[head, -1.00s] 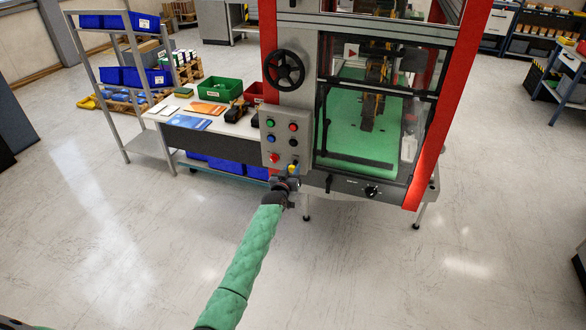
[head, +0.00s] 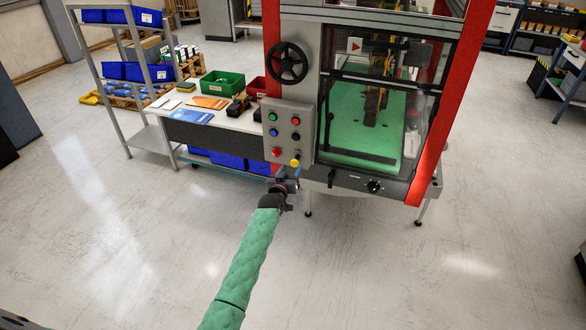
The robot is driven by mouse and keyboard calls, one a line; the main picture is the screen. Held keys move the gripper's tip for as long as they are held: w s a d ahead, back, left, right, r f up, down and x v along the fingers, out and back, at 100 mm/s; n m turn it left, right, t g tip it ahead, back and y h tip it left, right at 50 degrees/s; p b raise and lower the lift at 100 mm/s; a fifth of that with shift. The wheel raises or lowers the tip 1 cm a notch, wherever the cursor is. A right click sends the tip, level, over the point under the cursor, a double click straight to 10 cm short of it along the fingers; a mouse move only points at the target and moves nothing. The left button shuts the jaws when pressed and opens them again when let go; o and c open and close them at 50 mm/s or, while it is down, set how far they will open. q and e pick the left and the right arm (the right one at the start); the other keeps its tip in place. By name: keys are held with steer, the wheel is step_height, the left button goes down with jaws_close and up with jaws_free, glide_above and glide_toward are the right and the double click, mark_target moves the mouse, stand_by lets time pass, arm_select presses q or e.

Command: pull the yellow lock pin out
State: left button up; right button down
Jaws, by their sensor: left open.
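The yellow lock pin (head: 295,163) shows as a small yellow knob at the lower edge of the grey button panel (head: 288,130) on the machine. My left gripper (head: 290,172) is open, just below the yellow knob, at the end of the green-sleeved arm. The fingers are small and partly blurred against the machine, and I cannot tell whether they touch the knob. My right gripper is not in view.
The red and grey machine (head: 304,60) has a black handwheel (head: 287,63) and a black dial (head: 373,186) near the pin. A table with a green bin (head: 222,85) stands to the left. The floor in front is clear.

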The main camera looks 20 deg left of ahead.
arm_select(q)
steer(key=shift+s+b, duration=0.4)
steer(key=shift+s, duration=1.5)
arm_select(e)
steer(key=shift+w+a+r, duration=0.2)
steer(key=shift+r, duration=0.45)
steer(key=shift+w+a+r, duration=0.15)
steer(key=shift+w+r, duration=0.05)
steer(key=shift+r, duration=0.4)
arm_select(q)
steer(key=s+d+f+m+g+h, duration=0.1)
steer(key=d+f+g, duration=0.15)
steer(key=f, duration=0.35)
steer(key=s+d+f+g, duration=0.1)
steer(key=s+f+g, duration=0.15)
steer(key=f, duration=0.35)
steer(key=s+d+f+m+g, duration=0.25)
steer(key=s+f+g, duration=0.35)
steer(key=s+f, duration=1.1)
steer(key=s+d+f+g, duration=0.1)
steer(key=s+f, duration=0.6)
steer(key=s, duration=0.6)
steer(key=s+d+f+g, duration=0.1)
steer(key=s+f+g, duration=0.1)
steer(key=s+f, duration=0.5)
steer(key=s+d+f+g+y, duration=0.1)
steer(key=s+f, duration=0.6)
steer(key=s, duration=1.1)
steer(key=shift+s+f+g, duration=0.35)
steer(key=shift+g, duration=0.25)
